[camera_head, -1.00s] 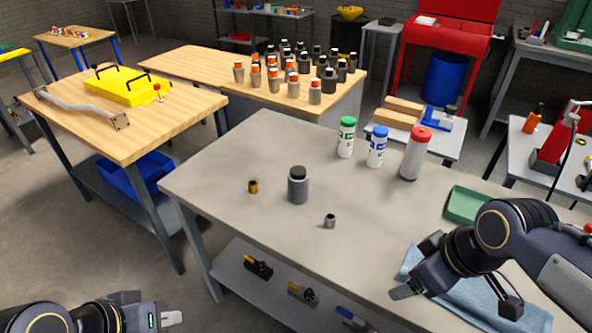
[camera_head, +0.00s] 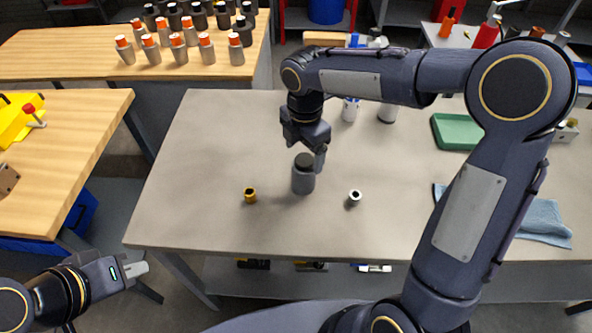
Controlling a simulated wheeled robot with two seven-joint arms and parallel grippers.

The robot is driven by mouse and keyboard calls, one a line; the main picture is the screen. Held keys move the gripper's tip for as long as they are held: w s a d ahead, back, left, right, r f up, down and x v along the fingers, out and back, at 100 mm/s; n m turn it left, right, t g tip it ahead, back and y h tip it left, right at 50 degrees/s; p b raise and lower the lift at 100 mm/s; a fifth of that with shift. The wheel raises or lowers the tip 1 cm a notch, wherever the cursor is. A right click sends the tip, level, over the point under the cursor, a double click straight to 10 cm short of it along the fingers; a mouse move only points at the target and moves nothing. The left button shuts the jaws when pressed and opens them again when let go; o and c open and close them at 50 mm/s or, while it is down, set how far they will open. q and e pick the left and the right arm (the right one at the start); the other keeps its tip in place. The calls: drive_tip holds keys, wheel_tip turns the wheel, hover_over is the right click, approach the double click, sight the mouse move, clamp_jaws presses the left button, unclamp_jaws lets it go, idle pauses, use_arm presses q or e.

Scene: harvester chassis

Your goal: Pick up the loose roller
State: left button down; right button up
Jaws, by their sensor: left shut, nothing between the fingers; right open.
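A dark grey cylinder with a black top (camera_head: 303,178) stands upright on the grey table; it looks like the loose roller. My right gripper (camera_head: 309,153) reaches down over it from behind, open, one finger beside its top at the right. Whether the fingers touch it I cannot tell. A small brass-coloured cylinder (camera_head: 250,195) stands to its left and a small steel one (camera_head: 354,198) to its right. My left gripper (camera_head: 137,270) is shut and empty, low at the left, off the table's front left corner.
The grey table (camera_head: 200,180) is clear at the left and front. My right arm hides part of its right side, with bottles (camera_head: 350,110) behind it. A green tray (camera_head: 452,131) and a blue cloth (camera_head: 540,222) lie right. Several capped cylinders (camera_head: 163,50) stand on a wooden table behind.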

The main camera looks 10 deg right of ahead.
sight(304, 169)
wheel_tip(304, 169, down, 7)
drive_tip(key=shift+s+r, duration=0.1)
drive_tip(key=shift+s, duration=0.05)
drive_tip(key=c, duration=1.4)
